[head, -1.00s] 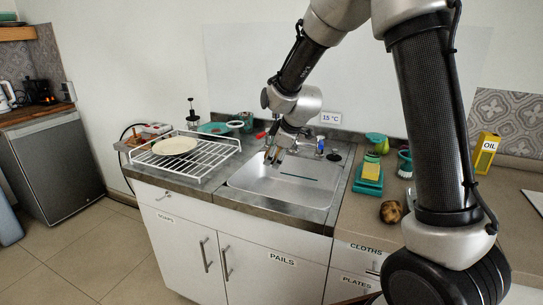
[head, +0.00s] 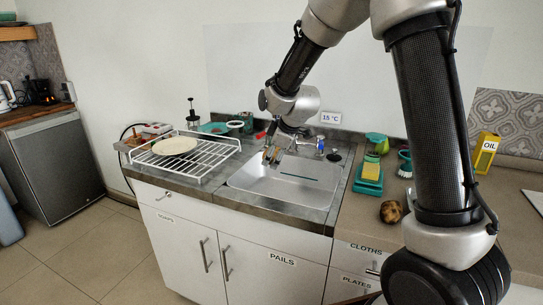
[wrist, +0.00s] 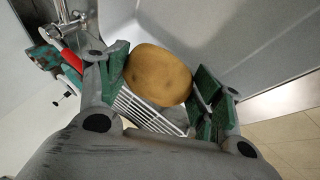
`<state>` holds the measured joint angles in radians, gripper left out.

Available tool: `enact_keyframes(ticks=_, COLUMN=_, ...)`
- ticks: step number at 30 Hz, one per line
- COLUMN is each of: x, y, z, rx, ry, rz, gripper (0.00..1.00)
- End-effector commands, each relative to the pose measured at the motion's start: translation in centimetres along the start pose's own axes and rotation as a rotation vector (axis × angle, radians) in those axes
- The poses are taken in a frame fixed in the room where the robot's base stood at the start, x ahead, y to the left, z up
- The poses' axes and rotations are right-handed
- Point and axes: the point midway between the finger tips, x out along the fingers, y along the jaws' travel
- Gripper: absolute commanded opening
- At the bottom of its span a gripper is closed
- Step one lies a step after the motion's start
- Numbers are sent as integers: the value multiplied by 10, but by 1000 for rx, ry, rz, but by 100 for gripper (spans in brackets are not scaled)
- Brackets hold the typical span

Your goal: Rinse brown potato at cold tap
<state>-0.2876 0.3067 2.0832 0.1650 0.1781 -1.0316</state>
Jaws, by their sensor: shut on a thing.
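My gripper (wrist: 160,85) is shut on a brown potato (wrist: 160,75), held between its green finger pads in the wrist view. In the head view my gripper (head: 271,155) is over the left back part of the metal sink (head: 300,188); the potato is hard to make out there. The metal tap (wrist: 66,16) shows at the upper left of the wrist view, apart from the potato. A blue tap handle (head: 320,146) stands at the sink's back, right of my gripper. A red handle (head: 260,135) is to the left. No running water is visible.
A white wire rack (head: 205,170) holding a pale plate (head: 174,146) stands left of the sink. On the right counter are a teal scale-like stand (head: 368,186), a dark brown lumpy object (head: 391,211) and a yellow oil box (head: 486,152). The sink's front is clear.

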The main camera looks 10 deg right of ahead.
Motion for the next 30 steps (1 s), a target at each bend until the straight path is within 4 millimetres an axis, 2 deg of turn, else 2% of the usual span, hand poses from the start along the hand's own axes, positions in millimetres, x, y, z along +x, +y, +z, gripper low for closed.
enact_keyframes(ticks=13, x=-2, y=2, z=7, rx=0, ry=1, rz=0, gripper=41)
enact_keyframes(ticks=30, x=-29, y=-34, z=28, rx=0, ry=0, rz=-1, gripper=41)
